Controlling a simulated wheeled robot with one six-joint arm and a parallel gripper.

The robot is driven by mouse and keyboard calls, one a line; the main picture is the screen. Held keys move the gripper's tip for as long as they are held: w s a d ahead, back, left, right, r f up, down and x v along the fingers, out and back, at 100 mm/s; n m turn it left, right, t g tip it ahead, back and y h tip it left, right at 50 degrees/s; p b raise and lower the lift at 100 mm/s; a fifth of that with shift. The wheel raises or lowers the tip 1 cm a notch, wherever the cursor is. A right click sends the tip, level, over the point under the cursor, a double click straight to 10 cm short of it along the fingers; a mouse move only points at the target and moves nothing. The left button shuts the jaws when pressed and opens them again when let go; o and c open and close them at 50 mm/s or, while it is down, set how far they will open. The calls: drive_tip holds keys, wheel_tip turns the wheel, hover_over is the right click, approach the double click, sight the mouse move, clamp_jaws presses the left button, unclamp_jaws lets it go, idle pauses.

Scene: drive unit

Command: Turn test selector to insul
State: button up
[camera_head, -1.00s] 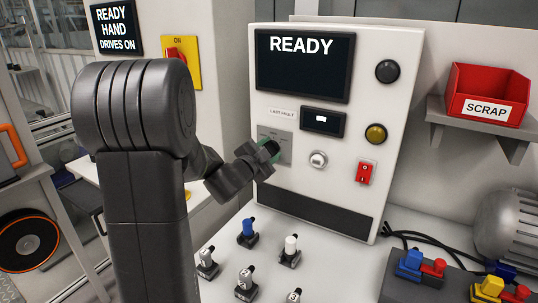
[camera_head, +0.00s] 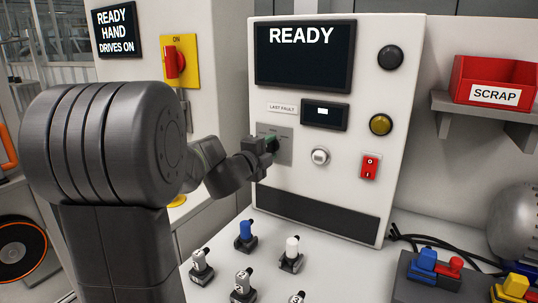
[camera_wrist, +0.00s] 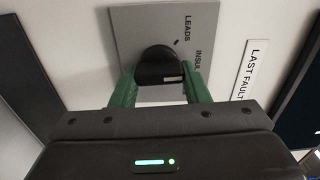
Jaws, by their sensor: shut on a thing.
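The test selector is a black knob (camera_wrist: 160,68) on a grey plate (camera_wrist: 218,22), seen in the wrist view. The plate carries the words LEADS and INSUL, and a small white mark shows on the knob's side toward INSUL. My gripper (camera_wrist: 158,85) has its green fingers on either side of the knob and is shut on it. In the head view my gripper (camera_head: 268,144) is at the grey plate (camera_head: 285,150) on the white test panel, and it hides most of the knob.
The panel (camera_head: 345,175) has a READY screen (camera_head: 305,55), a small display (camera_head: 325,115), a silver button (camera_head: 320,156), a red switch (camera_head: 370,166) and a yellow button (camera_head: 381,125). Several small parts, including a blue-topped one (camera_head: 245,232), stand on the bench below.

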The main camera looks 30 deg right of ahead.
drive_tip(key=shift+m, duration=0.3)
drive_tip(key=o, duration=1)
drive_tip(key=v, duration=1.4)
drive_tip(key=shift+d+b, duration=0.1)
drive_tip(key=shift+b, duration=0.2)
drive_tip(key=shift+d, duration=0.1)
drive_tip(key=x, duration=1.3)
drive_tip(key=shift+w+d, duration=0.25)
drive_tip(key=shift+d, duration=0.05)
drive_tip(key=shift+a, duration=0.1)
